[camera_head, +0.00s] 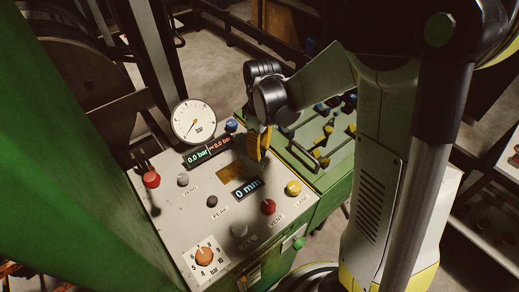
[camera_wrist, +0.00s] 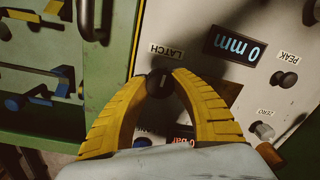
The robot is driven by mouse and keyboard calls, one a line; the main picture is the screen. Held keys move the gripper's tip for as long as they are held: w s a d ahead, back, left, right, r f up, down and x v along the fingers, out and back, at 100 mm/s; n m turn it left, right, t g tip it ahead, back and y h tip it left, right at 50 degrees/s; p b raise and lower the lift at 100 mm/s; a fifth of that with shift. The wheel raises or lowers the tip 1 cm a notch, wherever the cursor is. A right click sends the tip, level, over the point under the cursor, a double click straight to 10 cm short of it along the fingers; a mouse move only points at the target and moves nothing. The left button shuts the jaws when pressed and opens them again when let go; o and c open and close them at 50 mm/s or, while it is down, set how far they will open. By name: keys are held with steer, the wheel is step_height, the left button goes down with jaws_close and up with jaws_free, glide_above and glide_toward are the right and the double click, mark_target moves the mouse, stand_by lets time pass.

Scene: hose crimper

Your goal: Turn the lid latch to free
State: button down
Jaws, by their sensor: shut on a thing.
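The lid latch is a small black round knob (camera_wrist: 159,88) with a pale mark, beside the label LATCH in the wrist view. My gripper (camera_wrist: 160,79) has its two yellow ribbed fingers closed on the knob from both sides. In the head view my gripper (camera_head: 258,146) reaches down to the far right edge of the grey control panel (camera_head: 170,205), and its fingers hide the latch knob there. A green lid surface with a bar handle (camera_head: 300,153) lies just right of the panel; the handle also shows at the wrist view's top left (camera_wrist: 92,20).
Close to my gripper are a blue knob (camera_head: 231,126), a pressure gauge (camera_head: 194,122) and the 0 mm display (camera_head: 247,188). Red VENT (camera_head: 269,207) and yellow EASE (camera_head: 293,188) knobs stand nearer. Several blue and yellow fittings lie on the green surface.

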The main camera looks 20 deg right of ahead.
mark_target(261, 148)
steer(key=shift+n, duration=0.3)
steer(key=c, duration=1)
jaws_free()
step_height(261, 148, up, 12)
steer(key=shift+w+d, duration=0.25)
steer(key=shift+s, duration=0.1)
